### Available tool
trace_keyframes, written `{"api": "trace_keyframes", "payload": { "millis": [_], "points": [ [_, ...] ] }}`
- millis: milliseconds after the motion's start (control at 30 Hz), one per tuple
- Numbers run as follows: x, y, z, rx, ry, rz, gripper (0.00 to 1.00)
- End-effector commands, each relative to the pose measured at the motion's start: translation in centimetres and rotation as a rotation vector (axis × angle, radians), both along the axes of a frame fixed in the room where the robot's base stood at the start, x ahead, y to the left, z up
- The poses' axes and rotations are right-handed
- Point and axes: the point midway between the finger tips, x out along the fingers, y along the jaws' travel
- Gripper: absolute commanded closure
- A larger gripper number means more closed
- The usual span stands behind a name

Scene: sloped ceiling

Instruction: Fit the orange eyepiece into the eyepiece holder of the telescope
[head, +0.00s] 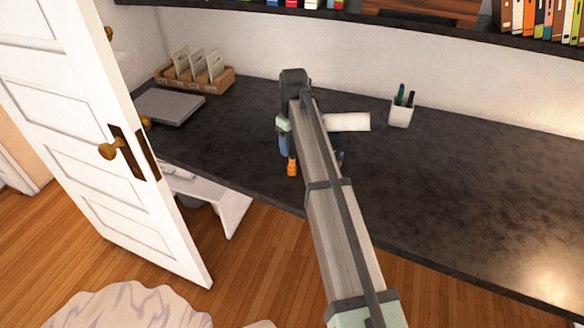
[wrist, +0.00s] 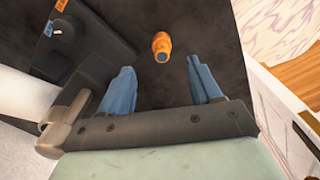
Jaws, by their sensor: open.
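The orange eyepiece (head: 292,167) is on the dark desk near its front edge. It also shows in the wrist view (wrist: 161,42), with a dark end towards my gripper. My gripper (wrist: 161,66) is open and empty, with its blue fingers spread. In the wrist picture the eyepiece appears just past the fingertips, between their lines. The telescope shows as a white tube (head: 348,121) behind my arm in the head view. In the wrist view its white tube (wrist: 22,97) and a grey end fitting (wrist: 62,125) are at the left. My arm hides much of it; I cannot clearly make out the eyepiece holder.
A white pen cup (head: 401,113) stands right of the telescope. A grey closed laptop-like slab (head: 170,105) and a card rack (head: 195,78) are at the back left. A white door (head: 105,140) stands open at the left. The right side of the desk (head: 470,180) is clear.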

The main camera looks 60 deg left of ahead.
Motion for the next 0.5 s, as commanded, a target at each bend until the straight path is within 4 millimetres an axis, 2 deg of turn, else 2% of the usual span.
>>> {"api": "trace_keyframes", "payload": {
  "millis": [100,367,500],
  "points": [
    [0.0,-0.1,-1.8,-0.002,0.000,0.000,0.37],
    [-0.1,0.0,-3.1,0.000,0.000,0.000,0.37],
    [-0.3,0.1,-4.6,-0.002,0.000,0.000,0.37]
  ]
}}
